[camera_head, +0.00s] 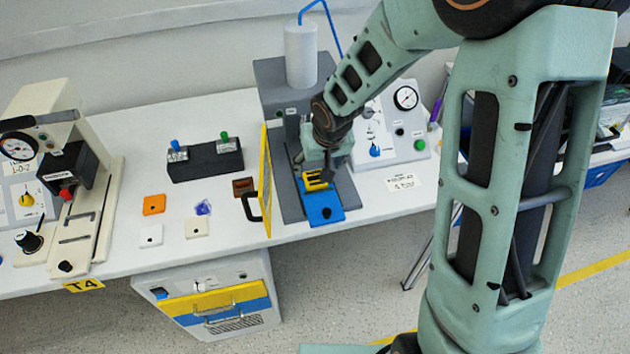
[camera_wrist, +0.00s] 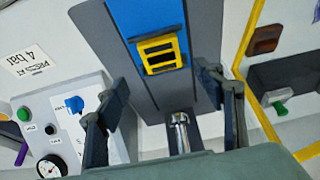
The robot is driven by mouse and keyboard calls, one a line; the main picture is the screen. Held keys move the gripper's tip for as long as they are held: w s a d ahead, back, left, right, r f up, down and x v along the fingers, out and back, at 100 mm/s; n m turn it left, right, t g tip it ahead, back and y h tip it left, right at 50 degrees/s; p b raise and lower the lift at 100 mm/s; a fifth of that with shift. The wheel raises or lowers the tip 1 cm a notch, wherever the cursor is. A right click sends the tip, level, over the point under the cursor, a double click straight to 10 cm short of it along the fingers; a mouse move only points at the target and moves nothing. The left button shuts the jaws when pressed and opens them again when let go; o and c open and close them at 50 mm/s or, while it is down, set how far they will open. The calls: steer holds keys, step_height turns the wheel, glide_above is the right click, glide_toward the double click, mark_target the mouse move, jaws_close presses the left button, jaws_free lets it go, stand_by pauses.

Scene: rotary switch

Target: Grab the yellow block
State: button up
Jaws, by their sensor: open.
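The yellow block (camera_head: 314,182) has dark slots and lies on the blue plate (camera_head: 323,207) on the grey press base. In the wrist view the yellow block (camera_wrist: 160,54) sits on the blue plate (camera_wrist: 150,18), ahead of my gripper and between the lines of its fingers. My gripper (camera_wrist: 160,88) is open, with one dark finger on each side and nothing between them. In the head view my gripper (camera_head: 325,168) is just above and beside the block, and partly hides it.
A yellow-framed guard door (camera_head: 265,180) with a black handle stands left of the block. A panel with a gauge (camera_head: 405,98) and blue knob is to the right. A grey cylinder (camera_head: 300,55) rises behind. Orange (camera_head: 154,204) and white (camera_head: 196,228) pieces lie on the table at left.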

mark_target(315, 178)
steer(key=f, duration=0.4)
steer(key=shift+w+a+f, duration=0.1)
steer(key=shift+w+a, duration=0.15)
steer(key=shift+a, duration=0.1)
steer(key=shift+w+f+b, duration=0.3)
steer(key=shift+f, duration=0.2)
steer(key=shift+c, duration=0.2)
steer(key=c, duration=1.2)
